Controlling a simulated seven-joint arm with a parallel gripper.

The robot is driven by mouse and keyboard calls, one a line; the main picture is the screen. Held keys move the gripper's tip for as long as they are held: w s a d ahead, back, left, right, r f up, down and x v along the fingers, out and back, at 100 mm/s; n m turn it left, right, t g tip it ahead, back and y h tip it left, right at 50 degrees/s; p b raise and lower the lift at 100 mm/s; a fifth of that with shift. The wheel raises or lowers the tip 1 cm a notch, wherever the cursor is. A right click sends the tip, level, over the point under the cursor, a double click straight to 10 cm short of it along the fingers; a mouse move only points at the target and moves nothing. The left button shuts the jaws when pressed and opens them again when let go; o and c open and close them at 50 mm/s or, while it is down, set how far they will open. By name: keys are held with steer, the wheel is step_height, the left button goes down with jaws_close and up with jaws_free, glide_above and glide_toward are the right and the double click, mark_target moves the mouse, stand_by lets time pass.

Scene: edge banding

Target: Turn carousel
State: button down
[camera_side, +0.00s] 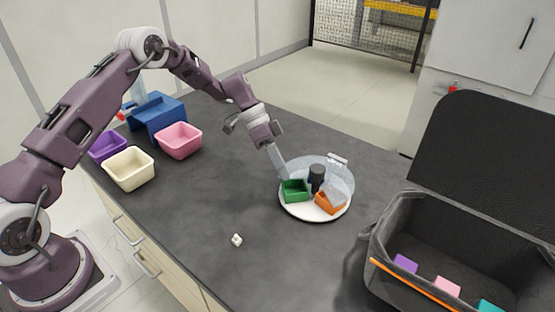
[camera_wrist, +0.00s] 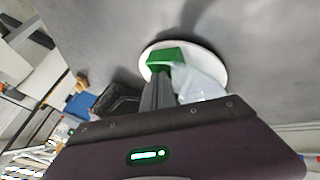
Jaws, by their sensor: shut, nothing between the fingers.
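The carousel is a round white turntable (camera_side: 312,212) on the dark worktop, with a clear part (camera_side: 340,176) standing at its back. It carries a green bin (camera_side: 295,191), an orange bin (camera_side: 327,204) with something pale in it, and a dark centre post (camera_side: 317,176). My gripper (camera_side: 281,172) is shut and empty, its fingertips pointing down close to the green bin at the left rim. Whether they touch it I cannot tell. In the wrist view the white turntable (camera_wrist: 210,52) and green bin (camera_wrist: 165,55) lie just beyond the fingers (camera_wrist: 158,88).
A purple bin (camera_side: 107,147), a cream bin (camera_side: 129,169), a pink bin (camera_side: 179,140) and a blue stand (camera_side: 158,115) are at the left. A small white piece (camera_side: 237,240) lies in front. An open dark case (camera_side: 377,243) with coloured blocks stands at the right.

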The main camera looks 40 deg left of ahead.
mark_target(298, 199)
steer(key=x, duration=0.4)
steer(key=shift+d+f, duration=0.1)
steer(key=shift+s+d+n+t, duration=0.2)
steer(key=shift+n+t, duration=0.1)
steer(key=shift+n, duration=0.1)
steer(key=shift+s+d+n+t, duration=0.4)
steer(key=shift+d+n+t, duration=0.2)
steer(key=shift+n, duration=0.4)
steer(key=shift+s+d, duration=0.2)
steer(key=shift+d, duration=0.45)
steer(key=shift+s+d, duration=0.2)
steer(key=shift+d, duration=0.5)
steer(key=shift+s+d, duration=0.1)
steer(key=shift+d, duration=0.25)
